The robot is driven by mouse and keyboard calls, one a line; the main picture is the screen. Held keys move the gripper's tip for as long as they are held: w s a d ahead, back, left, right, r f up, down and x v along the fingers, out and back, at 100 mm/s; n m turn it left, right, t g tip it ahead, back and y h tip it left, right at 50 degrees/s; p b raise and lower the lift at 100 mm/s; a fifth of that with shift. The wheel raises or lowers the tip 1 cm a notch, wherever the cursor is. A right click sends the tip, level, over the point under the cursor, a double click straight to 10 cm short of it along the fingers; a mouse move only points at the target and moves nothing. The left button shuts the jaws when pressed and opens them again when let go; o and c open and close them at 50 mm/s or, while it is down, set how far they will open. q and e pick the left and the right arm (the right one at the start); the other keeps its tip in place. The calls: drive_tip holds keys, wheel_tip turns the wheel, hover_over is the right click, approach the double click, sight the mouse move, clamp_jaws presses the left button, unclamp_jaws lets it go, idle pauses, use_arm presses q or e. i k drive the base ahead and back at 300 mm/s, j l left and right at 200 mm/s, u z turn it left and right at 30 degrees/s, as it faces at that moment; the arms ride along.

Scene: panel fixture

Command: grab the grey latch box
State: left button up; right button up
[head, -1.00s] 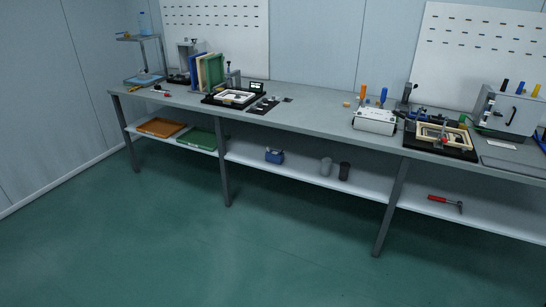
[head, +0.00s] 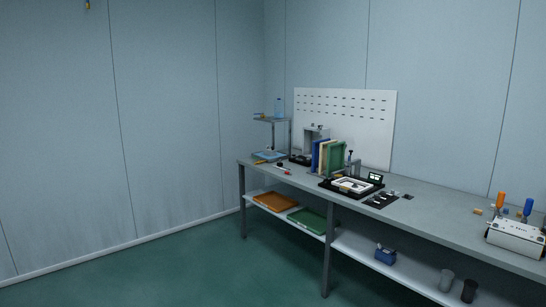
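No box that I can clearly tell as the grey latch box is in the head view now. A grey upright box-like fixture (head: 312,138) stands at the back left of the bench, partly hidden by the upright panels; I cannot tell whether it has a latch. A white box-like unit (head: 515,238) with dark marks sits on the bench at the right edge. Neither of my grippers is in view.
The grey bench (head: 430,212) runs from the middle to the right edge. Blue, yellow and green panels (head: 328,156) stand near a black fixture with a white frame (head: 352,184). The lower shelf holds orange (head: 275,201) and green (head: 308,219) trays. Green floor (head: 190,275) is clear at left.

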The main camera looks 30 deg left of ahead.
sight(268, 152)
drive_tip(key=i+j+u, duration=0.45)
drive_tip(key=i+u, duration=0.15)
drive_tip(key=i, duration=0.25)
drive_tip(key=i+u, duration=0.3)
drive_tip(key=i, duration=0.15)
drive_tip(key=i+j, duration=0.1)
drive_tip(key=i, duration=0.4)
drive_tip(key=i+z, duration=0.1)
drive_tip(key=i, duration=0.45)
drive_tip(key=i+j, duration=0.2)
drive_tip(key=i, duration=0.3)
drive_tip(key=i+j+z, duration=0.1)
drive_tip(key=i, duration=0.45)
